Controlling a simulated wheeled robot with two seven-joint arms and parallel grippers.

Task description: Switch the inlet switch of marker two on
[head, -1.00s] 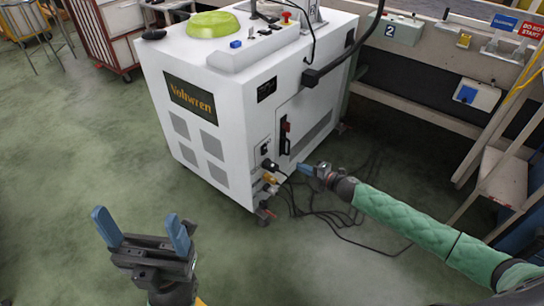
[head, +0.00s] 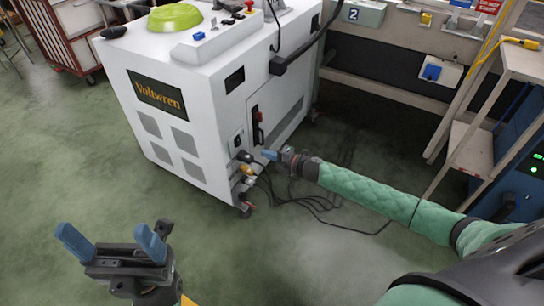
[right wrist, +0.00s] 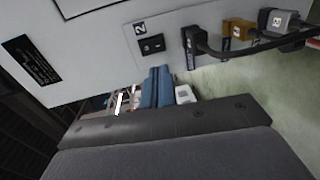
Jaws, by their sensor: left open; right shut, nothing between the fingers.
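Marker two is the white Voltwren cabinet (head: 205,110) left of centre in the head view. Its inlet switch (head: 238,142) is a small black rocker low on the side panel. In the right wrist view the inlet switch (right wrist: 152,45) sits under a label "2"; I cannot tell its position. My right gripper (head: 267,155) is shut and empty, just right of and below the switch in the head view. Its blue fingertips (right wrist: 157,85) appear below the switch in the wrist view, apparently apart from it. My left gripper (head: 106,236) is open and empty over the floor.
A black plug (right wrist: 200,45) and a yellow connector (right wrist: 238,30) sit beside the switch. A red-and-black handle (head: 258,128) is on the same panel. Cables (head: 310,200) lie on the floor under my right arm. A wooden stand (head: 475,145) is at right.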

